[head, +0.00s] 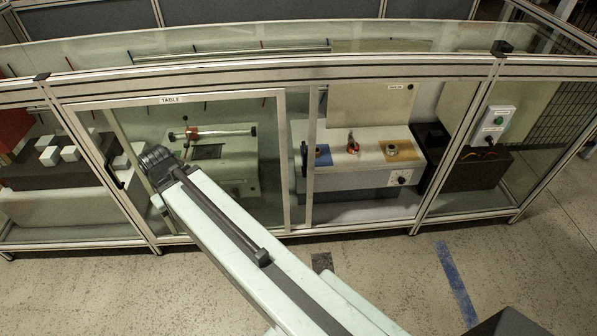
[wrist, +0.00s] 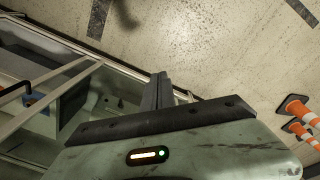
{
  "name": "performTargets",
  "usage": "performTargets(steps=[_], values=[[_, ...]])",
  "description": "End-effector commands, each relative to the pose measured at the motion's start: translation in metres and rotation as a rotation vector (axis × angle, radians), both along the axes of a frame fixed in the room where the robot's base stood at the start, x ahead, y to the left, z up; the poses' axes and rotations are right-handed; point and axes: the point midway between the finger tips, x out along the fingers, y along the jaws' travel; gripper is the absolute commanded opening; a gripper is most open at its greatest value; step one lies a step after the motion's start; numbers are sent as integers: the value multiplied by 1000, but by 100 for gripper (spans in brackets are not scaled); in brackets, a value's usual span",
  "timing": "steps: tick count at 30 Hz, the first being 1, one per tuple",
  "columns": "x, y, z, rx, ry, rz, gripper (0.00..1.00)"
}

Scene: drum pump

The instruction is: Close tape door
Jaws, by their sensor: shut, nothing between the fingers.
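A glazed door (head: 284,165) in a metal frame carries a label that looks like "TABLE". A second glazed panel (head: 311,175) to its right has a small label too small to read; I cannot tell for certain which is the tape door or how far either stands open. A black handle (head: 117,178) shows left of my arm, and a dark handle shows in the wrist view (wrist: 14,93). My gripper (wrist: 158,90) is shut and empty, its fingers above the floor beside the cabinet frame. In the head view my arm's end hides it.
Behind the glass are white blocks (head: 60,152) at left and a pale machine bench (head: 370,160). Orange cones (wrist: 296,108) stand right in the wrist view.

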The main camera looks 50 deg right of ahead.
Motion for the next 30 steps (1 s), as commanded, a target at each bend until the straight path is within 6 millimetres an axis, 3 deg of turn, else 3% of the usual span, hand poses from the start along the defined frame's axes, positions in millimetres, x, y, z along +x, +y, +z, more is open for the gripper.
performTargets(steps=[1, 3, 6, 9, 12, 15, 20, 30], values=[[6, -37, -20, -42, -24, -70, 0], [14, -106, -40, -139, -75, -195, 0], [13, -208, -59, -299, -155, -369, 0], [1, -291, -65, -437, -220, -497, 0], [-12, -340, -62, -523, -257, -568, 0], [-17, -356, -57, -556, -271, -589, 0], [-16, -359, -61, -557, -272, -588, 0], [-8, -397, -121, -554, -271, -588, 0]])
